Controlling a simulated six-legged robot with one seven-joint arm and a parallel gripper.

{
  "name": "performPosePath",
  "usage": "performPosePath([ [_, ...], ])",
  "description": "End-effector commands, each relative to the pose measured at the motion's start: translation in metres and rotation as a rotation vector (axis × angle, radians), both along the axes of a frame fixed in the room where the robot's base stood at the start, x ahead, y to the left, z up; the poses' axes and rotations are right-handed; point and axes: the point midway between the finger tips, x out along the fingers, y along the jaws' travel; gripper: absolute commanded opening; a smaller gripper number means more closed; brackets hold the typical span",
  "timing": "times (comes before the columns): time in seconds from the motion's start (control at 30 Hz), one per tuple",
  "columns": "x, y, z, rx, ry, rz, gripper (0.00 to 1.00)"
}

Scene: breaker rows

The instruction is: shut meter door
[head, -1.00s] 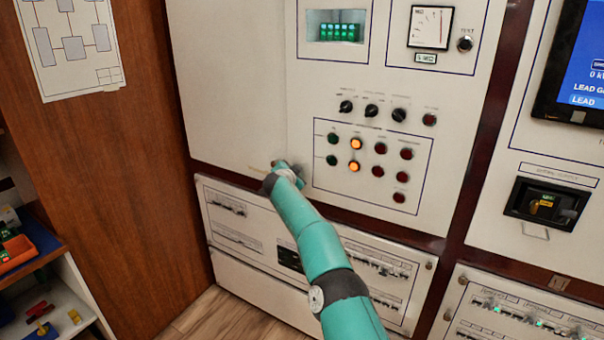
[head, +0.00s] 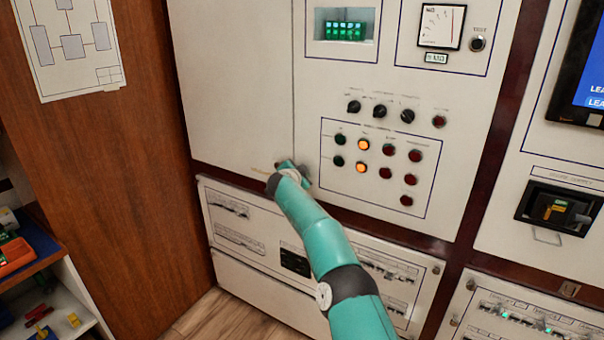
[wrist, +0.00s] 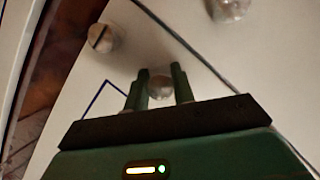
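The meter door looks to be the blank pale panel (head: 235,85) at the upper left of the cabinet in the head view. A thin dark seam runs down its right edge, and it looks flush or nearly flush with the panel beside it. My gripper (head: 285,167) is at its lower right corner. In the wrist view the two green fingers of my gripper (wrist: 158,85) stand a little apart, with a small round silver knob (wrist: 160,88) filling the gap between them. Finger contact is hard to make out. My arm hides part of the panels below.
Right of the seam are rotary switches (head: 380,109) and a lamp panel (head: 376,168), close to my gripper. A lower breaker panel (head: 235,225) lies beneath. A wooden side wall (head: 110,190) and a shelf with an orange bin (head: 14,256) stand at left.

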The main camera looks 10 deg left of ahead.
Motion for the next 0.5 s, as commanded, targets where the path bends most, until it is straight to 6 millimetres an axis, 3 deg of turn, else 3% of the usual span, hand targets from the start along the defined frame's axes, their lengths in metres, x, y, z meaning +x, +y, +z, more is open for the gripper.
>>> performPosePath([
  [0.03, 0.0047, -0.0095, 0.0096, -0.002, -0.019, -0.005, 0.43],
  [0.5, 0.0063, -0.0099, 0.0090, -0.004, -0.018, -0.005, 0.46],
])
